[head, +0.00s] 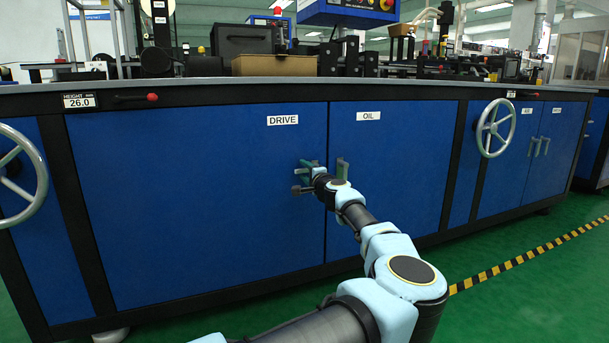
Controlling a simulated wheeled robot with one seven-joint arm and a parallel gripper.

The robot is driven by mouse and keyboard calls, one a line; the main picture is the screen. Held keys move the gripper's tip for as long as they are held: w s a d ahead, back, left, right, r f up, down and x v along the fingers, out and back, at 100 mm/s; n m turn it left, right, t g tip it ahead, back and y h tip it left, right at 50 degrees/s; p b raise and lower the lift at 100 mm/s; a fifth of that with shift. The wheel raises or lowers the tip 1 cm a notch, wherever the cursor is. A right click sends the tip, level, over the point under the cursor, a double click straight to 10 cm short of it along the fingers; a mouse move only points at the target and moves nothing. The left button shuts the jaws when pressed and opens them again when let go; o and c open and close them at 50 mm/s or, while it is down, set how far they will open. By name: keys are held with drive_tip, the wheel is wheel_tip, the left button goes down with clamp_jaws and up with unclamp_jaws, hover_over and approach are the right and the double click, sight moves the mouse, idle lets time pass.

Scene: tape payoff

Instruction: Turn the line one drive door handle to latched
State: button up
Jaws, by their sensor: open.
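The blue door labelled DRIVE (200,190) fills the middle of the machine's front and looks closed. Its handle (305,164) shows only in part as a small greenish-grey piece near the door's right edge, with my arm's end in front of it. My gripper (298,186) is open at this handle, its fingers toward the door. The fingers are small here, and I cannot tell whether they touch the handle or surround it. The handle's exact angle is also partly hidden.
The OIL door (400,170) is just right, with its upright handle (342,168) close beside my wrist. Handwheels (495,128) stick out at both sides. A red-tipped lever (152,97) sits under the tabletop edge. Green floor with a striped line (530,255) is open at right.

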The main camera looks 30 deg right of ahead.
drive_tip(key=shift+w, duration=0.2)
clamp_jaws()
idle(0.3)
idle(1.1)
